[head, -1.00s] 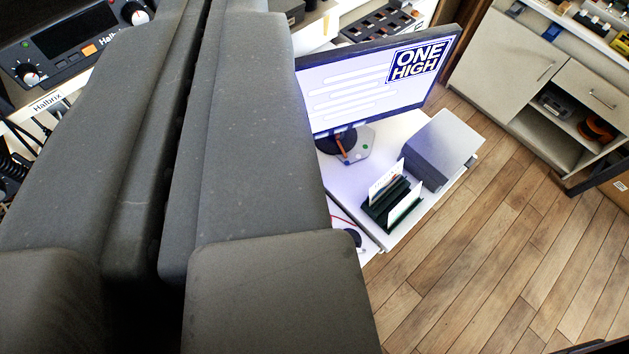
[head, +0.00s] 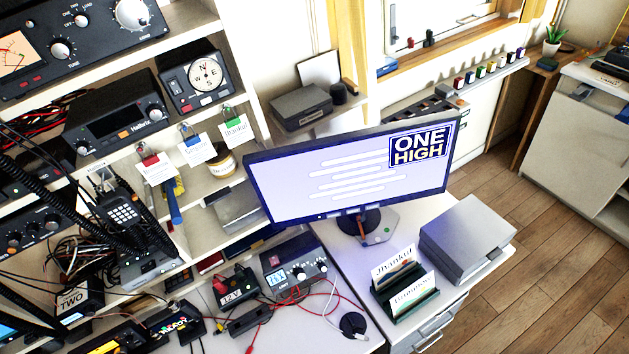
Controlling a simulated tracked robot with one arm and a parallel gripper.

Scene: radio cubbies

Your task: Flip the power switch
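My gripper is not in this view. No power switch can be made out for certain at this size. A grey power unit (head: 292,264) with a lit blue display and knobs sits on the low desk, with red leads in front of it. A smaller black box with a red top (head: 235,288) and a white label stands just left of it. On the shelves at left are a tuner (head: 85,40) with dials and small toggles, a radio (head: 115,120) with an orange button, and a compass unit (head: 196,78) with small controls.
A monitor (head: 330,185) reading "ONE HIGH" stands at centre. A card holder (head: 408,312) and grey box (head: 467,238) are on the white cabinet. Cables and a phone handset (head: 122,212) crowd the left shelves. Wooden floor (head: 530,300) is clear at right.

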